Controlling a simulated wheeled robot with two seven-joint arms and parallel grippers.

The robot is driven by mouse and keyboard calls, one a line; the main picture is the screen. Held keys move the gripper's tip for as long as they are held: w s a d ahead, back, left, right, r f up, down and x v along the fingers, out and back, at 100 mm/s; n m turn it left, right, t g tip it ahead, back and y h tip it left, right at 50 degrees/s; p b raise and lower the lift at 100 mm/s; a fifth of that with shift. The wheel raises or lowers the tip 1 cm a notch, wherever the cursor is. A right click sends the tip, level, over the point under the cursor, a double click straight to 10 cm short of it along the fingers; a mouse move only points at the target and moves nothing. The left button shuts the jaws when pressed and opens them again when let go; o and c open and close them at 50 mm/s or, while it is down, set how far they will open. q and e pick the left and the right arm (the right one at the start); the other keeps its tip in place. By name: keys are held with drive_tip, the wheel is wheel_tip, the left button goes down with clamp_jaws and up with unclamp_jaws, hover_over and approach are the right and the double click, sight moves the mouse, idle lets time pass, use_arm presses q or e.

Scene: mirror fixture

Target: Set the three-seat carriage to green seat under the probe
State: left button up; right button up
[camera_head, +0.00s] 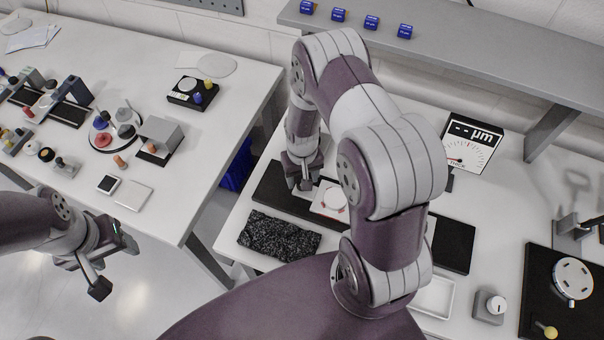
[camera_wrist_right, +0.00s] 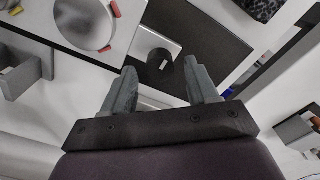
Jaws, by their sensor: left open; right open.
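My right gripper (camera_head: 303,178) is open above the dark base plate (camera_head: 272,190) on the right bench. In the right wrist view its two fingertips (camera_wrist_right: 160,68) are apart, with a black round knob (camera_wrist_right: 157,58) on a light square plate between them in the picture; I cannot tell whether they surround it. Beside it, a white plate carries a round disc (camera_wrist_right: 84,20) with red tabs. It also shows in the head view (camera_head: 333,201), partly behind my arm. No green seat is visible and I cannot make out the probe. My left gripper (camera_head: 113,265) is open and empty over the floor.
A black granite block (camera_head: 279,236) lies at the bench's front left. A white tray (camera_head: 434,297) and a grey block with a knob (camera_head: 490,307) stand front right. The left table (camera_head: 215,100) holds several small fixtures.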

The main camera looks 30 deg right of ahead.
drive_tip(key=shift+s+a+f, duration=0.1)
drive_tip(key=shift+s+f, duration=0.15)
use_arm(q)
drive_tip(key=shift+s+a+r, duration=0.1)
drive_tip(key=shift+s, duration=0.15)
drive_tip(key=shift+w, duration=0.1)
use_arm(e)
drive_tip(key=shift+w, duration=0.15)
drive_tip(key=shift+f, duration=0.1)
drive_tip(key=c, duration=0.4)
clamp_jaws()
drive_tip(key=w+a+b, duration=0.1)
drive_tip(key=w+a, duration=0.1)
drive_tip(key=w+a+b, duration=0.2)
drive_tip(key=w, duration=0.1)
drive_tip(key=w+a+b, duration=0.1)
drive_tip(key=w+a, duration=0.1)
drive_tip(key=w, duration=0.1)
drive_tip(key=shift+w+a+f, duration=0.15)
drive_tip(key=shift+a, duration=0.25)
drive_tip(key=shift+w+a+b, duration=0.25)
drive_tip(key=shift+b, duration=0.1)
drive_tip(key=shift+d+r, duration=0.15)
drive_tip(key=shift+r, duration=0.1)
use_arm(q)
wheel_tip(320, 180, down, 5)
drive_tip(key=shift+r, duration=0.2)
